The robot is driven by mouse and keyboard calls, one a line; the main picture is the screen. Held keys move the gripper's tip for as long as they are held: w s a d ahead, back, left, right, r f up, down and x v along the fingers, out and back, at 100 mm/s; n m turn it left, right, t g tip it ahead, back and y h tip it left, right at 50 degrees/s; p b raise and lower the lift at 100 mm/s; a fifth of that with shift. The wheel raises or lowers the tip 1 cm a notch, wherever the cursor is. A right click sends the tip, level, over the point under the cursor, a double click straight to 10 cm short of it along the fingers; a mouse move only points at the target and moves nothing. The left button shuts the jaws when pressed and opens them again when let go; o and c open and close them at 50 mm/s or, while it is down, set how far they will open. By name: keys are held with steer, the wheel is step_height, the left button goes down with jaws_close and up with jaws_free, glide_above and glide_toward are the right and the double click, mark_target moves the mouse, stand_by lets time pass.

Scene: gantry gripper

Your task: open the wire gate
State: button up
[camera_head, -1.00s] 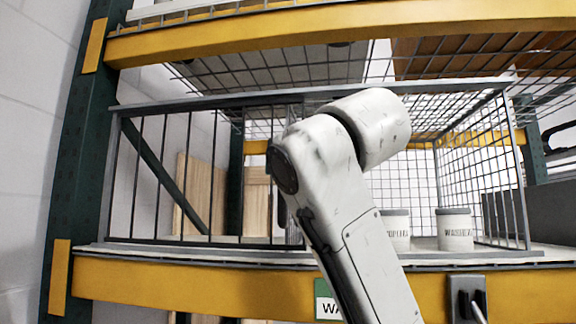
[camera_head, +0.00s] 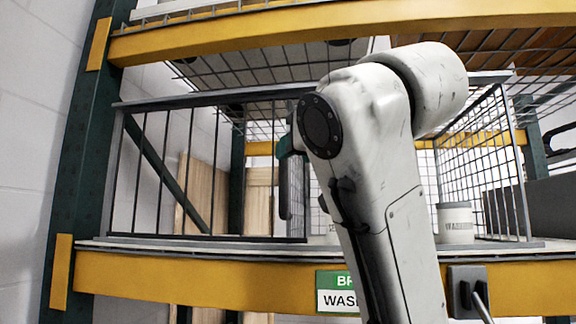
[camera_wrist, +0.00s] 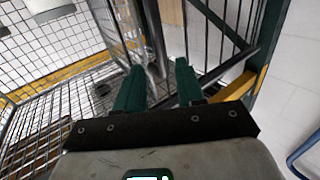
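The wire gate (camera_head: 190,238) is a grey frame with dark upright bars, filling the left part of the shelf bay in the head view. Its right end is beside my gripper; the bay to the right shows wire mesh and no upright bars in front. My gripper (camera_wrist: 160,68) has two green fingers standing apart in the wrist view. Grey upright bars show in the gap between them; whether they touch a finger I cannot tell. In the head view one green finger (camera_head: 286,143) shows at the gate's right end; my arm hides the rest.
Yellow shelf beams (camera_head: 190,285) run below and above the bay. A white jar (camera_head: 455,225) stands on the shelf at right, by the mesh side wall (camera_head: 480,150). A green and white sign (camera_head: 337,302) and a grey box (camera_head: 467,292) are on the lower beam.

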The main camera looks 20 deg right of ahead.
steer(key=s+b, duration=0.1)
steer(key=s, duration=0.3)
steer(key=shift+s, duration=0.4)
